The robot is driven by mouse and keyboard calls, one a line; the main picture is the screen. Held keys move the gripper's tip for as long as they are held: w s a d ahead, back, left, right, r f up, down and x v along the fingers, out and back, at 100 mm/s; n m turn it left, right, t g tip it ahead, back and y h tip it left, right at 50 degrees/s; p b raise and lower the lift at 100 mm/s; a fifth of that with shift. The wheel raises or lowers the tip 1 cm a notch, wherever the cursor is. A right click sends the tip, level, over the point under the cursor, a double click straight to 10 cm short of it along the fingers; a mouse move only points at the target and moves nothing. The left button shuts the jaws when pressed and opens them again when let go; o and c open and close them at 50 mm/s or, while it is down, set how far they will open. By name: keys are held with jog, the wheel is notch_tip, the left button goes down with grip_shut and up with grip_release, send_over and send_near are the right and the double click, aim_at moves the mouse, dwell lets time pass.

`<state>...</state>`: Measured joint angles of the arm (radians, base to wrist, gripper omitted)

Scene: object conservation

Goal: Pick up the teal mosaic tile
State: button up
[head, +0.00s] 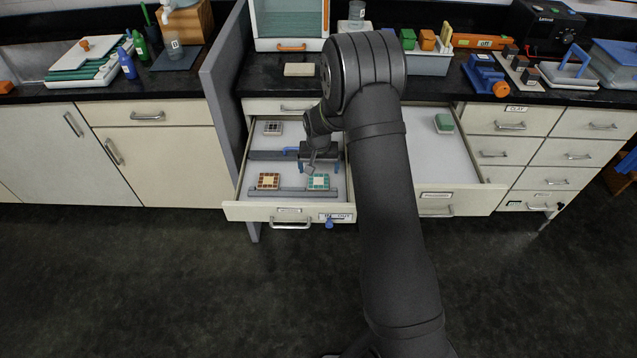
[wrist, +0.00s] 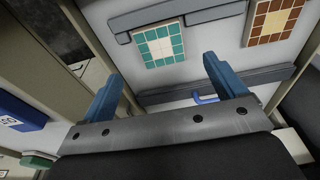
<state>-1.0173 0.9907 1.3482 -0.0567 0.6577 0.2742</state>
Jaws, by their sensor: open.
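The teal mosaic tile (head: 318,182), with a pale centre, lies in the open left drawer near its front, beside a grey rail. It also shows in the wrist view (wrist: 151,36), beyond the gap between my fingers and apart from them. My gripper (head: 315,158) is over the drawer, just behind the tile in the head view. Its two blue fingers (wrist: 160,80) are open and empty.
A red-brown mosaic tile (head: 268,181) lies to the left of the teal one in the same drawer (head: 240,211). A dark-framed tile (head: 272,128) lies farther back, behind another grey rail. The open right drawer (head: 470,200) holds a green block (head: 444,123).

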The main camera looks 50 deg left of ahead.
aim_at(319, 181)
jog(key=shift+w+a+f, duration=0.15)
jog(key=shift+f, duration=1.05)
jog(key=shift+w+a+f, duration=0.15)
jog(key=shift+a+f, duration=0.05)
jog(key=shift+f, duration=1)
jog(key=shift+w+a+f, duration=0.15)
jog(key=shift+f, duration=1.05)
jog(key=c, duration=1.2)
